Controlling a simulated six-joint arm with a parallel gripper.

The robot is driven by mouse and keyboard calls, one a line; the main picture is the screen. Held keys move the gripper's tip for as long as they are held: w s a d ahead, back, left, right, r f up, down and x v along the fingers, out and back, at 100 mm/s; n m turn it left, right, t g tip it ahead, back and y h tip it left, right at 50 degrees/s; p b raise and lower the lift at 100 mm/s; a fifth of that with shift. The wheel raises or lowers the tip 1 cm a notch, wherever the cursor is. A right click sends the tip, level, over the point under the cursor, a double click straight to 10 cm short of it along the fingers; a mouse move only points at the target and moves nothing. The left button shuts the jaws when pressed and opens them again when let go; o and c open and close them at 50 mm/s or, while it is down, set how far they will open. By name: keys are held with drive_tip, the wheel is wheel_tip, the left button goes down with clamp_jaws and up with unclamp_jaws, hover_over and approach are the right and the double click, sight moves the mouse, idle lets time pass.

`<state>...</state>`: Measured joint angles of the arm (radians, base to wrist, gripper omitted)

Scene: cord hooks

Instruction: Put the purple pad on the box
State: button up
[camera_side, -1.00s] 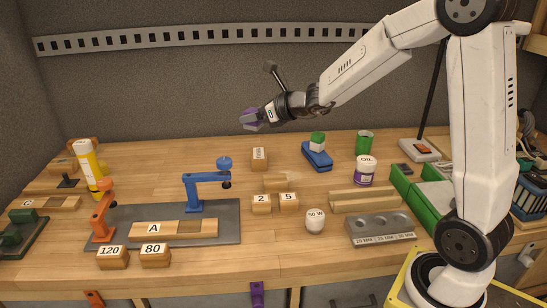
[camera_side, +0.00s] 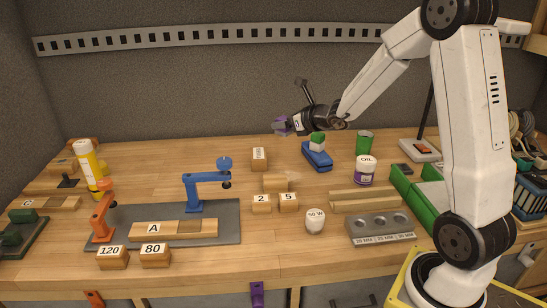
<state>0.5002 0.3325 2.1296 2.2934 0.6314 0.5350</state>
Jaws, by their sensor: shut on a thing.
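The purple pad (camera_side: 281,126) is at the tip of my gripper (camera_side: 284,127), which is shut on it. Only a small part of the pad shows. My gripper is in the air above the rear of the bench, against the grey wall, left of and above a blue block (camera_side: 317,157) with a green and white piece on top. Several small wooden blocks stand on the bench, one of them upright with a label (camera_side: 259,158) below and left of my gripper. I cannot tell which thing is the box.
A green can (camera_side: 364,143) and a purple and white OIL can (camera_side: 365,171) stand right of the blue block. A blue clamp (camera_side: 205,190) and an orange clamp (camera_side: 103,215) stand on a grey mat (camera_side: 226,231) at left. Some bench space behind the mat is clear.

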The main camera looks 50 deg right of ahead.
drive_tip(key=shift+w, duration=0.1)
drive_tip(key=w+d+f, duration=0.2)
drive_tip(key=w+f, duration=0.2)
drive_tip(key=w, duration=0.4)
hover_over(258, 153)
drive_tip(key=s, duration=0.2)
drive_tip(key=f, duration=0.4)
drive_tip(key=shift+w+a, duration=0.1)
drive_tip(key=shift+a, duration=0.1)
drive_tip(key=shift+w+d+f, duration=0.2)
drive_tip(key=shift+w+f, duration=0.4)
drive_tip(key=shift+f, duration=0.05)
drive_tip(key=shift+w+f, duration=0.15)
drive_tip(key=shift+f, duration=0.05)
drive_tip(key=shift+w+f, duration=0.15)
drive_tip(key=shift+f, duration=1.5)
